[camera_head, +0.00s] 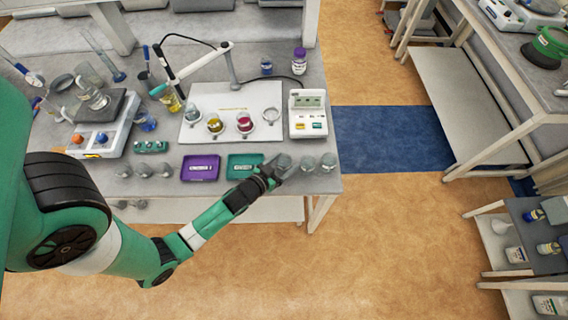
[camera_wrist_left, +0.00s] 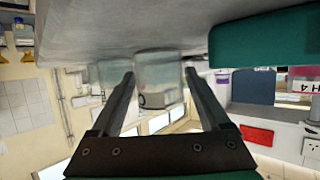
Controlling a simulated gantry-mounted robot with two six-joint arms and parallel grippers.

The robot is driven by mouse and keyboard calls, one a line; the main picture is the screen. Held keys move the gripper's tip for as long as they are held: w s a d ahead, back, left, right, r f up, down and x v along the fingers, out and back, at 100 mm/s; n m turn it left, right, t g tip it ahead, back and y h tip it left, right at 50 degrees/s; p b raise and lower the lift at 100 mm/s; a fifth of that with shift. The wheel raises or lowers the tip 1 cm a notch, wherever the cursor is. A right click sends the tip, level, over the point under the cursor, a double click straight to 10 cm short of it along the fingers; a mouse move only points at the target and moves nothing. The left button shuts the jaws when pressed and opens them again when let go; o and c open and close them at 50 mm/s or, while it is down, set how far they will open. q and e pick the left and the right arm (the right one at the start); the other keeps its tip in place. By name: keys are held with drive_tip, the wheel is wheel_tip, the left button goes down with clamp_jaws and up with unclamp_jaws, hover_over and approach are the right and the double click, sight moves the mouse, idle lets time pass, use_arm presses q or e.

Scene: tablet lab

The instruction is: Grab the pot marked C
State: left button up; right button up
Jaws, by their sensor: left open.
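My left gripper (camera_head: 272,171) is at the table's front edge, right of the green tray. It is open, with its fingers pointing at a row of clear glass pots. The nearest glass pot (camera_head: 283,163) is at the fingertips. In the left wrist view, which is upside down, this pot (camera_wrist_left: 160,72) shows between the two open fingers, apparently not gripped. It bears a dark mark that I cannot read clearly. A second pot (camera_head: 308,163) and a third pot (camera_head: 328,160) stand to its right, their marks unreadable. My right gripper is out of view.
The green tray (camera_head: 232,172) and a purple tray (camera_head: 187,174) lie left of the gripper. A white board (camera_head: 240,98) with flasks in rings is behind, beside a white device (camera_head: 308,117). The table's right edge is close to the pots.

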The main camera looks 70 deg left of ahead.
sight(288, 155)
use_arm(q)
drive_tip(key=shift+c, duration=0.2)
drive_tip(key=c, duration=1.1)
drive_tip(key=shift+r, duration=0.45)
wheel_tip(288, 155, up, 2)
drive_tip(key=shift+r+p, duration=0.25)
drive_tip(key=shift+p, duration=0.75)
drive_tip(key=s+d+r+p, duration=0.2)
drive_tip(key=d+r+p, duration=0.6)
drive_tip(key=d, duration=0.6)
drive_tip(key=shift+r, duration=0.85)
